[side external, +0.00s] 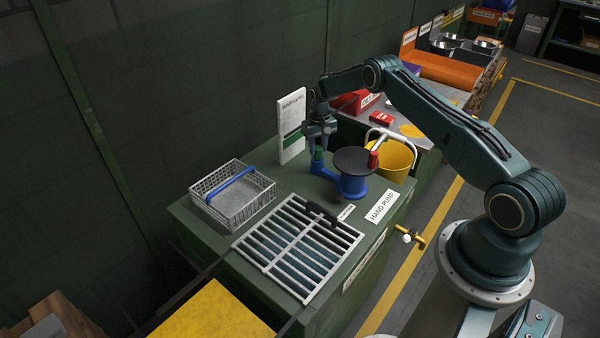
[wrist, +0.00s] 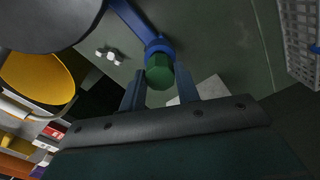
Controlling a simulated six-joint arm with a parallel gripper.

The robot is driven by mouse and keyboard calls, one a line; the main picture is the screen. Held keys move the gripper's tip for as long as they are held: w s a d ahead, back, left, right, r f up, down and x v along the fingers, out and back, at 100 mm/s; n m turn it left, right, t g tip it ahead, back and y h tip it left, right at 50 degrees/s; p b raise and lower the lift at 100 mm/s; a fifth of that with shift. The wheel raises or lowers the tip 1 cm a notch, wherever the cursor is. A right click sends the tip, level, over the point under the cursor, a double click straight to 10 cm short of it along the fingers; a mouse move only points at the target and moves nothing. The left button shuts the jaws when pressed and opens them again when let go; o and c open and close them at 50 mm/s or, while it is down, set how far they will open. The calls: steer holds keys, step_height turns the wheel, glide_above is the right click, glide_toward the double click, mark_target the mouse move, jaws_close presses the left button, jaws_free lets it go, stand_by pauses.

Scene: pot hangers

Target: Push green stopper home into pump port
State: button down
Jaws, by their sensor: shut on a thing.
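The green stopper (wrist: 158,74) is a faceted cap between the two fingers of my gripper (wrist: 159,70), which is shut on it. In the wrist view it lines up with the blue collar of the pump port (wrist: 156,46) and overlaps it; I cannot tell how deep it sits. In the side view my gripper (side external: 318,158) points down at the left end of the blue hand pump's side pipe, with a little green (side external: 318,155) showing between the fingers. The pump (side external: 353,186) has a dark round top (side external: 355,160); my gripper hides most of the port.
A wire basket (side external: 233,205) with a blue handle and a white grate (side external: 296,247) with a black handle lie on the green bench. A white sign board (side external: 292,125) stands behind my gripper. A yellow bucket (side external: 396,160) is beyond the pump.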

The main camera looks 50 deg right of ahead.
mark_target(318, 148)
steer(key=shift+f, duration=0.4)
steer(key=c, duration=0.9)
jaws_free()
steer(key=shift+c, duration=0.2)
step_height(318, 148, up, 14)
steer(key=shift+f, duration=0.1)
